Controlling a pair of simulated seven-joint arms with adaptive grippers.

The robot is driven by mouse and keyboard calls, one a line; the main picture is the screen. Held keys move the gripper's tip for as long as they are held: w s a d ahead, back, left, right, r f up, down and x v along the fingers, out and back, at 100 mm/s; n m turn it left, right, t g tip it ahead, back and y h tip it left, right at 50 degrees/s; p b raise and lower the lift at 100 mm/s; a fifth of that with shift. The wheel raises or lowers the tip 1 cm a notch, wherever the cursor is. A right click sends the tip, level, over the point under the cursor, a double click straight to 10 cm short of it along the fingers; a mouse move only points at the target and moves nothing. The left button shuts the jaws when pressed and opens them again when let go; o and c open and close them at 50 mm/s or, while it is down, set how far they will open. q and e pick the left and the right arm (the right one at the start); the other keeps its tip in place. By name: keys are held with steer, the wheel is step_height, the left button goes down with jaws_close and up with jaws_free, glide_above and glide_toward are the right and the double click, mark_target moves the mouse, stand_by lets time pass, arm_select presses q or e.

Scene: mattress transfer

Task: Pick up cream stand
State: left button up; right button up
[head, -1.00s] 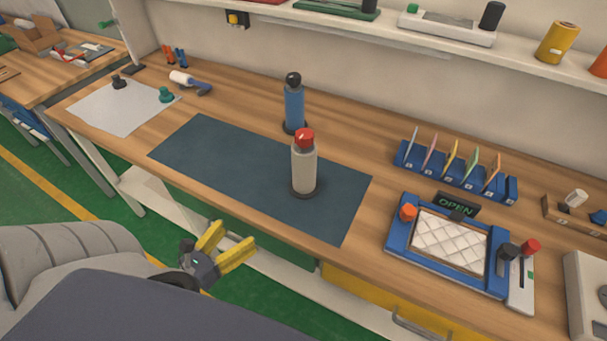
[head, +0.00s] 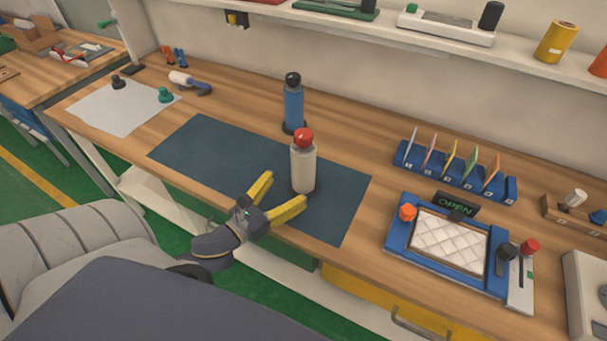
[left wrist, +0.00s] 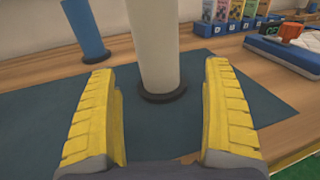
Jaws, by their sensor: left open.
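The cream stand (head: 303,168) is an upright cream cylinder with a red top and a dark round base. It stands on the dark blue mat (head: 215,157) on the workbench. My left gripper (head: 282,196) is open, its yellow fingers pointing at the stand from the front left. In the left wrist view, the cream stand (left wrist: 156,45) rises beyond and between the spread fingers (left wrist: 162,115), apart from both; its top is out of that view. My right gripper is not in view.
A blue stand (head: 293,105) with a black top stands behind the cream one. To the right are a blue rack with coloured cards (head: 455,175) and a blue frame holding a quilted white pad (head: 393,240). A white sheet (head: 120,112) lies at the left. The mat's left half is clear.

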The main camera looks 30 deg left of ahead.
mark_target(304, 172)
arm_select(q)
steer(key=shift+w+d+r, duration=0.1)
steer(key=shift+w+d, duration=0.05)
steer(key=shift+w, duration=1.15)
steer(key=shift+w+d+f, duration=0.1)
steer(key=shift+w+d, duration=0.1)
steer(key=shift+w, duration=1.1)
steer(key=shift+w+d+r, duration=0.1)
steer(key=shift+w+d, duration=0.05)
steer(key=shift+w, duration=1.15)
steer(key=shift+o, duration=0.2)
steer(key=shift+r, duration=0.1)
steer(key=c, duration=1.7)
